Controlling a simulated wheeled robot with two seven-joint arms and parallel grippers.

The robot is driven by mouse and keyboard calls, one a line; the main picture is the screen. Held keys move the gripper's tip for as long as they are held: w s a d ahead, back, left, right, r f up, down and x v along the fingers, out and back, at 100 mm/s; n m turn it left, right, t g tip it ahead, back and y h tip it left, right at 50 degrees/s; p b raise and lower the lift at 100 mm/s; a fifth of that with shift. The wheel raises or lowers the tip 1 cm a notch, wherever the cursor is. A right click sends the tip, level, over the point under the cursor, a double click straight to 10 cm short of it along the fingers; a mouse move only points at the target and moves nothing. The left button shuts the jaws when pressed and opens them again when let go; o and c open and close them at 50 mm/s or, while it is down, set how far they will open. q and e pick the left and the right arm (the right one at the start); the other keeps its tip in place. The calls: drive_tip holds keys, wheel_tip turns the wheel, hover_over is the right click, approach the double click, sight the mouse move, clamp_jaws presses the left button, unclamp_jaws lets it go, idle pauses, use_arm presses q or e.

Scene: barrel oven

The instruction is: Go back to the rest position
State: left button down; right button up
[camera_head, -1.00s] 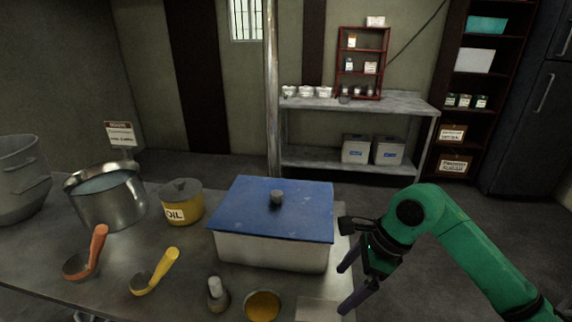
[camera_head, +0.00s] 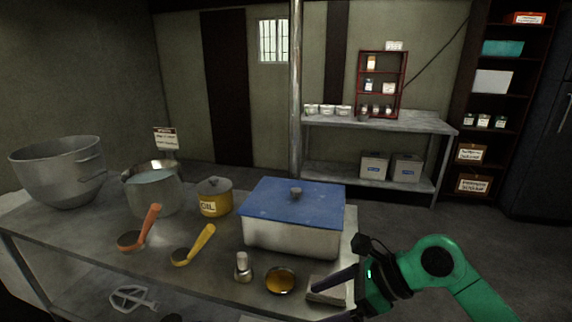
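My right gripper (camera_head: 335,291) is low on the right, at the right end of the table (camera_head: 210,277). One dark finger shows clearly, pointing left over a small pale block (camera_head: 322,298); the other finger is hard to make out. The fingers stood apart in the earlier view, and I see nothing held between them. I cannot tell whether the finger touches the block. My green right arm bends in from the lower right. My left gripper is out of view.
The table holds a blue-lidded box (camera_head: 292,232), a bowl of amber liquid (camera_head: 280,281), a shaker (camera_head: 242,268), yellow (camera_head: 195,245) and orange (camera_head: 140,230) ladles, an oil pot (camera_head: 214,199), a water pot (camera_head: 153,194) and a large pot (camera_head: 58,174). Bare floor lies right of it.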

drive_tip(key=a+r+m+t+y, duration=0.5)
drive_tip(key=r+m+y, duration=0.3)
drive_tip(key=r, duration=0.5)
drive_tip(key=w+d+r+m+t+h, duration=0.3)
drive_tip(key=w+d+m+t+h, duration=0.35)
drive_tip(key=m+t, duration=0.75)
drive_tip(key=d+f+m+g+h, duration=0.6)
drive_tip(key=d+f+m+h, duration=0.7)
drive_tip(key=d+f+m, duration=0.6)
drive_tip(key=s+a+f+m+g+y, duration=0.1)
drive_tip(key=s+a+f+m+g, duration=0.1)
drive_tip(key=s+f+m+g, duration=0.5)
drive_tip(key=s+a+f+m+g+y, duration=0.15)
drive_tip(key=s+f+g, duration=0.25)
drive_tip(key=s+f, duration=0.75)
wheel_tip(320, 180, down, 23)
drive_tip(key=s+n+g, duration=0.1)
drive_tip(key=s+g, duration=0.1)
drive_tip(key=s+d+f+g, duration=0.1)
drive_tip(key=s+d+f, duration=0.1)
drive_tip(key=s+f, duration=1.2)
drive_tip(key=s, duration=0.2)
drive_tip(key=shift+s+d+f+h, duration=0.15)
drive_tip(key=shift+s+d+h, duration=0.15)
drive_tip(key=shift+s+d, duration=0.1)
